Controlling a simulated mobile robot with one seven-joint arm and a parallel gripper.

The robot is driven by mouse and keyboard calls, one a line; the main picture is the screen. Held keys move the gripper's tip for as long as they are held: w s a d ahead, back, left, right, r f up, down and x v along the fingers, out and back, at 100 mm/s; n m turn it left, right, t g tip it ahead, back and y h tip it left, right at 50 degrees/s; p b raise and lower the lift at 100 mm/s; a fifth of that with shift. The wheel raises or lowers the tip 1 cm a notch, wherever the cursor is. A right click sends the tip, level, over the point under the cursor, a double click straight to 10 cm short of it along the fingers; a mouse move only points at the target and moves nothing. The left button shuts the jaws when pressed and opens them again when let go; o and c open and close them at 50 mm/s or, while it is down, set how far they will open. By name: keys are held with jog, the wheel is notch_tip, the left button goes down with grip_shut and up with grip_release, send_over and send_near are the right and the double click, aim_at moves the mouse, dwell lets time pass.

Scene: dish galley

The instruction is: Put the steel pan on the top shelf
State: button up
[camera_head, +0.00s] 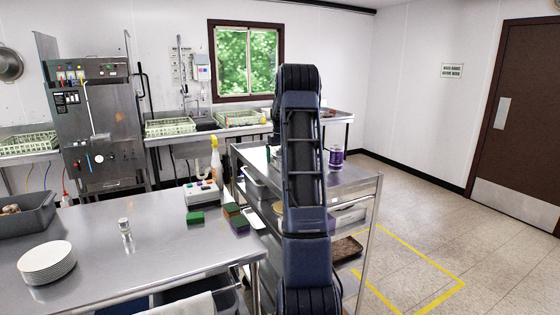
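The steel shelf cart (366,182) stands in the middle, partly hidden behind my arm. On its top shelf is a purple-and-white can or jar, with small items at the left near my arm. A steel pan (347,217) appears to sit on the shelf below, right of my arm; its left part is hidden. A similar pale bin or pan (256,188) shows left of my arm. A round pan hangs on the wall at far left (9,65). I cannot tell which is the task's pan. My gripper is hidden behind my raised arm.
A steel table (150,235) at front left holds stacked white plates (47,262), a grey bin (28,214), a shaker, sponges and a spray bottle. A dishwasher (98,125) and racks line the back. Open floor with yellow tape (440,262) lies right of the cart.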

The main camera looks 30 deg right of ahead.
notch_tip(320, 180, up, 10)
jog(key=shift+r, duration=0.1)
jog(key=s+a+r+t, duration=0.1)
jog(key=s+a+r, duration=0.3)
jog(key=s+a, duration=0.65)
jog(key=s+a+r+t, duration=0.1)
jog(key=s+a+r, duration=0.4)
jog(key=s+a, duration=0.5)
jog(key=s+a+f+t, duration=0.1)
jog(key=s+a+f, duration=0.2)
jog(key=s, duration=0.6)
jog(key=s+a+f, duration=0.2)
jog(key=s+f, duration=0.2)
jog(key=s, duration=0.5)
jog(key=s+a+f+t, duration=0.1)
jog(key=s+a+f, duration=0.2)
jog(key=s, duration=0.6)
jog(key=shift+s+a+f+t, duration=0.3)
jog(key=shift+f, duration=0.05)
